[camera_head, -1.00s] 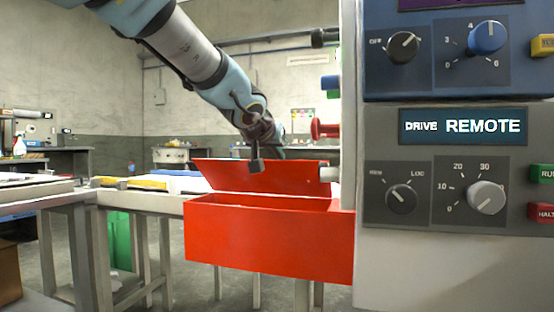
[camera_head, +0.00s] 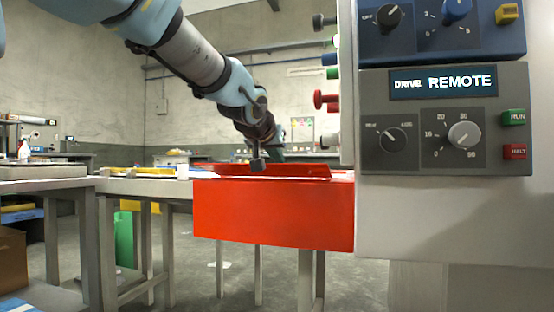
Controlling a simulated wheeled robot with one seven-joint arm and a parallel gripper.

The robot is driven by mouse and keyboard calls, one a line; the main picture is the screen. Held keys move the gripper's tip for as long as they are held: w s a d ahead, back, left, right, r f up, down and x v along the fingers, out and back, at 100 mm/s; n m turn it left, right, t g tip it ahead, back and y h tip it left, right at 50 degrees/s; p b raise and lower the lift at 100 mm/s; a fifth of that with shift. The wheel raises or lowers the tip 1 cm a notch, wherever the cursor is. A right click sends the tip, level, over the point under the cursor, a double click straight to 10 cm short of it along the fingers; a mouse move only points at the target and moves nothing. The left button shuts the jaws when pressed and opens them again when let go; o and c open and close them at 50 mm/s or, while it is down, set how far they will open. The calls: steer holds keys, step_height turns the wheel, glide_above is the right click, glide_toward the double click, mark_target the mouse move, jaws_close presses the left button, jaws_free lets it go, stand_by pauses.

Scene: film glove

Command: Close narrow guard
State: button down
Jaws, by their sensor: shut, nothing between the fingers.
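The narrow guard is a red box-like housing (camera_head: 272,214) with a hinged red lid (camera_head: 300,171) along its top. It stands at the side of the grey control cabinet. The lid lies low, tilted only slightly above the box's top edge; I cannot tell whether it touches the rim. My gripper (camera_head: 258,165) is shut and empty. It points down at the lid, at or just above its near face; contact is not clear.
The control cabinet (camera_head: 440,215) with knobs and a REMOTE display fills the right side. Coloured push buttons (camera_head: 326,99) stick out from its left side above the lid. A grey table (camera_head: 140,187) stands behind and left. Open floor shows below the box.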

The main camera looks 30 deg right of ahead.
steer(key=shift+s+a+f+b, duration=0.2)
steer(key=shift+f+b, duration=0.5)
steer(key=shift+f, duration=0.25)
steer(key=shift+s+a+f+b, duration=0.1)
steer(key=shift+s+f+b, duration=0.05)
steer(key=shift+f+b, duration=0.65)
steer(key=shift+f, duration=0.15)
